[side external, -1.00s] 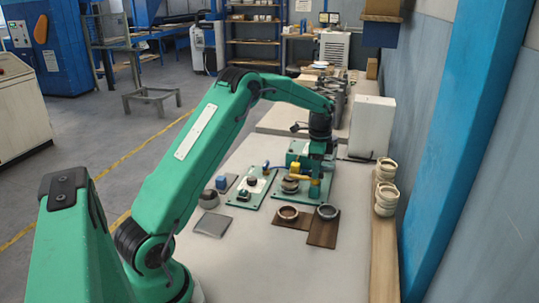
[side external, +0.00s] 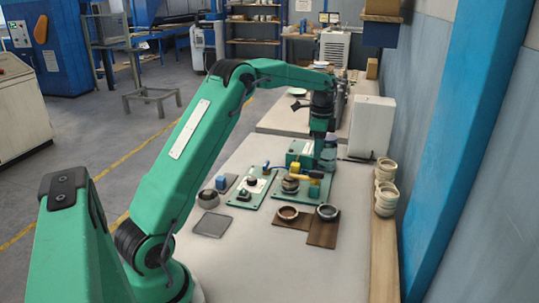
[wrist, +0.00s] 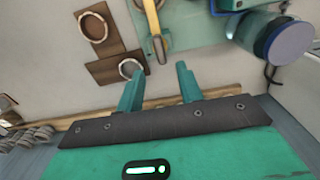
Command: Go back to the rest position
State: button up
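My gripper (wrist: 159,80) shows two teal fingers spread apart in the wrist view, with nothing between them. In the side view, my gripper (side external: 319,135) hangs below the wrist over the far part of the bench, and its fingertips are hard to make out. Near it stands a green fixture plate (side external: 292,192) with a yellow lever (side external: 302,177). The lever (wrist: 153,25) also shows ahead of the fingers in the wrist view. A teal cylinder (side external: 328,157) stands by the fixture; its blue-purple end (wrist: 290,42) shows at the upper right of the wrist view.
Two brown pads hold rings (side external: 288,213) (side external: 327,212) in front of the fixture. A second green plate (side external: 250,190) lies to its left, with a grey square (side external: 212,225) nearer. A white box (side external: 371,127) and stacked cream rings (side external: 386,187) stand right. The near bench is clear.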

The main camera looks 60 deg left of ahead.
jog(key=s+d+r+n+t, duration=0.3)
jog(key=s+d+r+n, duration=0.1)
jog(key=s+d+r, duration=0.85)
jog(key=s+d+f+n+t, duration=0.1)
jog(key=s+d+f+n, duration=0.1)
jog(key=s, duration=0.7)
jog(key=s+d+f+n+t, duration=0.1)
jog(key=s+d+f+n, duration=0.1)
jog(key=s+d, duration=0.3)
jog(key=s+n, duration=0.1)
jog(key=s, duration=0.3)
jog(key=shift+s+d+t, duration=0.25)
jog(key=shift+d+t, duration=0.05)
